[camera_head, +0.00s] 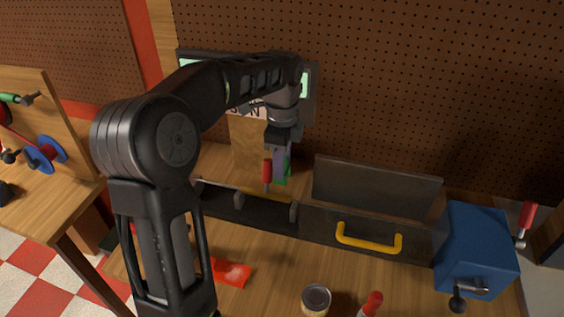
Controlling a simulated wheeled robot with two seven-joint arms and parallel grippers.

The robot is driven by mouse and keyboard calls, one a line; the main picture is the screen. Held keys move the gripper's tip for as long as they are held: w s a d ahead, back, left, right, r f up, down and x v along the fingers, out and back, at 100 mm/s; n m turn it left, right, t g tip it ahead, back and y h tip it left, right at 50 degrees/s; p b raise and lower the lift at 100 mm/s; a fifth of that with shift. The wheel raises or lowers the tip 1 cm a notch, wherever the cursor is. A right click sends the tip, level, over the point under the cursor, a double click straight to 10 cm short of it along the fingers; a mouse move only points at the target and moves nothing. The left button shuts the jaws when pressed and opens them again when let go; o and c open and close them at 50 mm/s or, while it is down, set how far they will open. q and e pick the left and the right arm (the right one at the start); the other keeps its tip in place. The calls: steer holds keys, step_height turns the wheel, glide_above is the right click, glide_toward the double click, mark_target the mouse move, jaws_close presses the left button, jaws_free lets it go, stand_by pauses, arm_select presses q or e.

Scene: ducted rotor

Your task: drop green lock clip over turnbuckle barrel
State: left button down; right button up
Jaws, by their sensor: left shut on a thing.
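My left gripper (279,170) points down above a dark bench fixture (262,215) and is shut on the green lock clip (283,175), of which only a small part shows. A yellow bar (266,195), perhaps the turnbuckle barrel, lies between grey uprights of the fixture, just below the gripper. A red upright piece (267,171) stands beside the green clip, close to the fingers. The clip appears above the bar; I cannot tell whether they touch. My right gripper is not in view.
An open dark box (370,215) with a yellow handle (368,240) stands right of the fixture. A blue cranked block (475,250) is farther right. A can (316,300), a red-capped bottle (371,304) and a red packet (231,271) lie in front. A pegboard closes the back.

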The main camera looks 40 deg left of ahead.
arm_select(q)
steer(key=b, duration=0.4)
glide_above(282, 195)
steer(key=shift+f, duration=3.15)
steer(key=shift+f+b, duration=0.65)
steer(key=shift+f, duration=0.45)
steer(key=shift+f, duration=0.15)
steer(key=c, duration=0.9)
jaws_free()
steer(key=shift+o, duration=0.2)
steer(key=shift+r, duration=0.6)
step_height(282, 195, up, 7)
steer(key=shift+f, duration=0.15)
